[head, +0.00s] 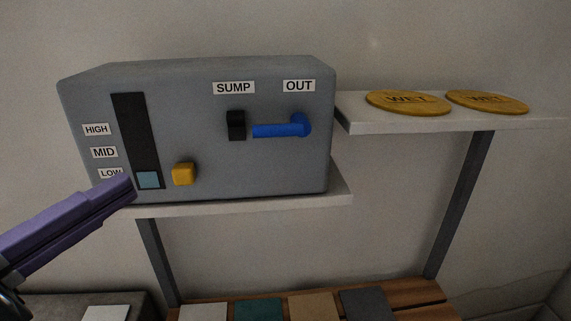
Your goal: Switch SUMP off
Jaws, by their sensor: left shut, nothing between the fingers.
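A grey control box (210,165) stands on a white shelf. The SUMP label (233,88) is at its upper middle, with a black rocker switch (236,125) below it. A blue lever (280,130) lies level below the OUT label (299,86), its free end close to the switch. My left gripper (131,188) comes in from the left, purple and shut with nothing held. Its tip is in front of the box's lower left, over part of the LOW label, well to the left of the switch. My right gripper is out of view.
A yellow knob (183,174) sticks out of the box right of the dark level strip (134,135), which shows a blue patch at LOW. Two yellow WET discs (408,103) lie on the right shelf (450,124). Several coloured tiles lie on a wooden bench below.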

